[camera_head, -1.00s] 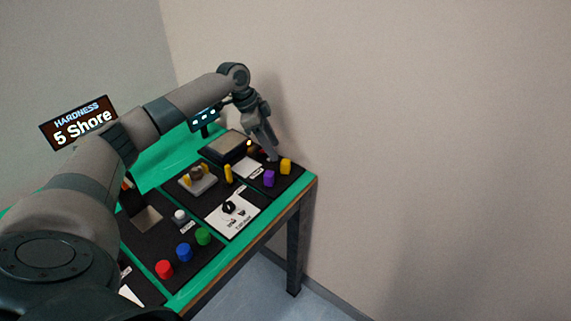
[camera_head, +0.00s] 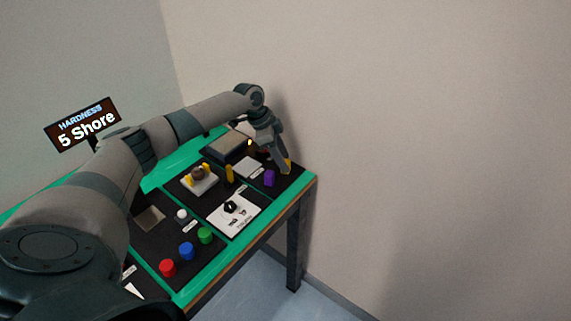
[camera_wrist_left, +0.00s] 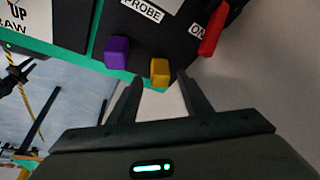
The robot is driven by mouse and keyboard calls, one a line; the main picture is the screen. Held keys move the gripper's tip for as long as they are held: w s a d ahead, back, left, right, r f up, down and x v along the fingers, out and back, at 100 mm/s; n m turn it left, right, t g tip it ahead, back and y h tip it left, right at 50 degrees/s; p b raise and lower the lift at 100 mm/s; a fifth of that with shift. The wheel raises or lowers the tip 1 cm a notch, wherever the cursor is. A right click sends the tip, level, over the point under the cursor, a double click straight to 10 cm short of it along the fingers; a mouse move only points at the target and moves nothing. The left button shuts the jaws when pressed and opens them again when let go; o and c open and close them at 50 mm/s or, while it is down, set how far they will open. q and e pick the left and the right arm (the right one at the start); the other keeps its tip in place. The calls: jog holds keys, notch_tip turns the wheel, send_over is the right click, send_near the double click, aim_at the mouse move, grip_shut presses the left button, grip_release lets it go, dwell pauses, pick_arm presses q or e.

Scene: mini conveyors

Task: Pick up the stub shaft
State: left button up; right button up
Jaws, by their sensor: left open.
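No part is labelled as the stub shaft, so I cannot tell for certain which one it is. My left gripper (camera_head: 286,168) is at the far right corner of the table, over a yellow block (camera_head: 289,163). In the left wrist view its open fingers (camera_wrist_left: 158,82) point toward this yellow block (camera_wrist_left: 160,71), which shows between and just beyond the tips. Nothing is held. A purple block (camera_head: 269,178) stands beside it; it also shows in the left wrist view (camera_wrist_left: 117,51). A brownish round part (camera_head: 198,172) sits on a pale fixture. My right gripper is out of view.
The green table (camera_head: 226,246) holds dark panels. A yellow upright piece (camera_head: 229,172), a black knob (camera_head: 230,207), and red (camera_head: 167,268), blue (camera_head: 186,251) and green (camera_head: 205,235) buttons stand there. A red part (camera_wrist_left: 214,30) is near the wrist. A wall is close behind.

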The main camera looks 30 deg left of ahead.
pick_arm(q)
jog(key=shift+x, duration=1.25)
jog(key=shift+c, duration=0.7)
grip_shut()
